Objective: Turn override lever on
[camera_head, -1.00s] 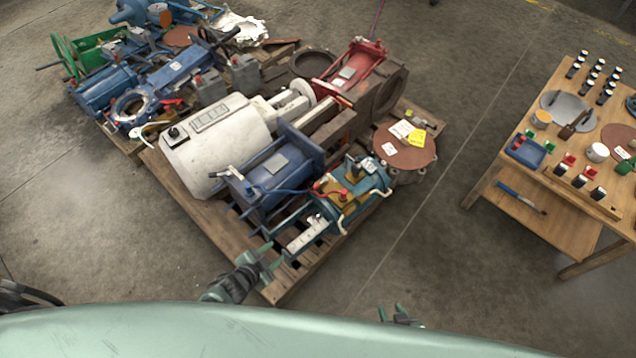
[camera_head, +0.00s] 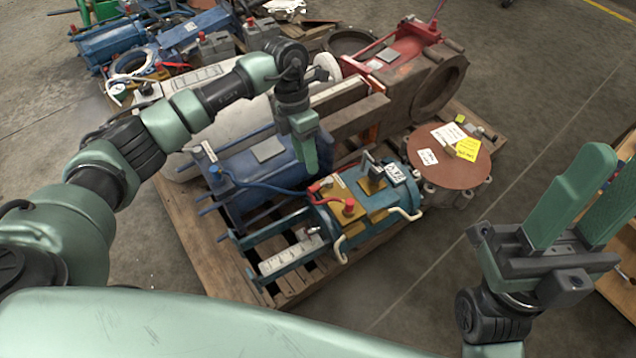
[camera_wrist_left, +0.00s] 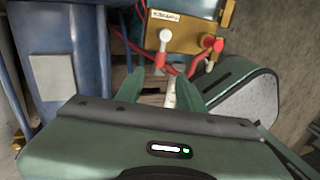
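A teal valve actuator (camera_head: 372,205) lies on the pallet, with a brass-yellow block (camera_head: 336,190) bearing red fittings on top. In the left wrist view, the block (camera_wrist_left: 186,36) carries a red-stemmed handle with a white knob (camera_wrist_left: 165,37) and a red knob (camera_wrist_left: 218,45) to its right. I cannot tell which part is the override lever. My left gripper (camera_head: 307,163) points down behind the block. In the left wrist view my left gripper (camera_wrist_left: 160,88) has its fingers apart, with nothing held between them. My right gripper (camera_head: 606,165) is open and empty at the right.
A blue actuator (camera_head: 262,185) lies left of the teal one, and its blue body (camera_wrist_left: 55,70) shows in the left wrist view. A round brown flange (camera_head: 445,155) with tags is to the right. A wooden table edge (camera_head: 618,300) stands at far right. The floor between is clear.

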